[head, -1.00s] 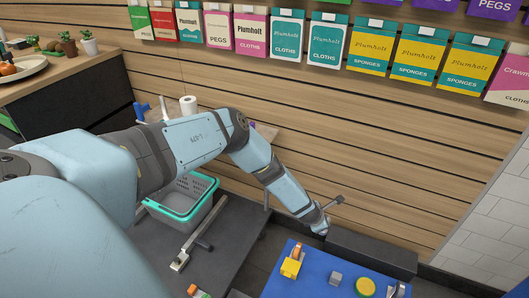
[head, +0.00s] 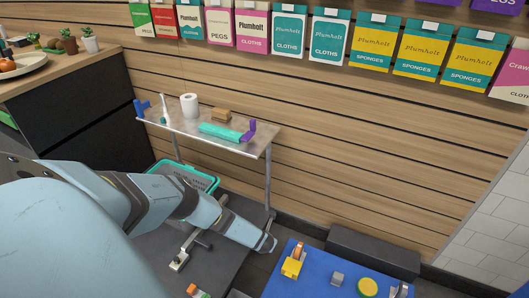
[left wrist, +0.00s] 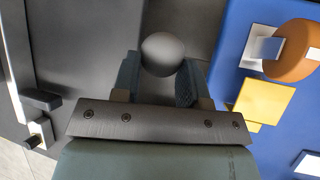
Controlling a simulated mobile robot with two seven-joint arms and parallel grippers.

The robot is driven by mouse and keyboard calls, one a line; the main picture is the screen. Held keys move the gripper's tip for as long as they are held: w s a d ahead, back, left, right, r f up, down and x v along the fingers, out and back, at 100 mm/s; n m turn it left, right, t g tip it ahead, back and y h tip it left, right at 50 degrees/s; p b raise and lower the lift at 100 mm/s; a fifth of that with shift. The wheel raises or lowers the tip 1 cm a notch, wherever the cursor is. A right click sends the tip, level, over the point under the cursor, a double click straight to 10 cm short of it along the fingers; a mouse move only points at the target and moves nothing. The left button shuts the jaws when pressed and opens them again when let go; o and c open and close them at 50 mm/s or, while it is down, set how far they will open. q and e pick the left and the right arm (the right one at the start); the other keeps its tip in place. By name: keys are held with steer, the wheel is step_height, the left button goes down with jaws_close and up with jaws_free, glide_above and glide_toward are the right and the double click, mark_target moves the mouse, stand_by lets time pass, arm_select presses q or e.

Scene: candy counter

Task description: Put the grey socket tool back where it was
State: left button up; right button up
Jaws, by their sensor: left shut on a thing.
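My left gripper (head: 273,246) points down just left of the blue surface. In the left wrist view its fingers (left wrist: 160,85) are closed around a grey piece with a rounded end (left wrist: 163,52), which I take to be the grey socket tool. Only that rounded end shows; the rest is hidden by the gripper. In the head view I cannot make out the tool. The held piece appears over the dark gap left of the blue surface (left wrist: 232,50). My right gripper is in neither view.
The blue surface (head: 315,285) holds a yellow dispenser with an orange roll (head: 294,264), a grey cube (head: 337,279) and a yellow disc (head: 367,287). A dark box (head: 372,254) lies behind. A metal side table (head: 180,125) and a teal-rimmed basket (head: 208,180) stand further back.

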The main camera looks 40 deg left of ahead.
arm_select(q)
step_height(320, 180, down, 18)
steer(key=b, duration=1)
steer(key=shift+b, duration=0.3)
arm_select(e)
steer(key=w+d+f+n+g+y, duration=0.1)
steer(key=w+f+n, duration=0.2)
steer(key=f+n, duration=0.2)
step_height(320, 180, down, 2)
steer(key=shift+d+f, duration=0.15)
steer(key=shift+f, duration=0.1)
arm_select(q)
steer(key=o, duration=1.1)
steer(key=shift+r, duration=0.1)
steer(key=shift+c, duration=0.2)
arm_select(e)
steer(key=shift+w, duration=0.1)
arm_select(q)
steer(key=shift+w+r, duration=0.1)
steer(key=shift+r, duration=0.05)
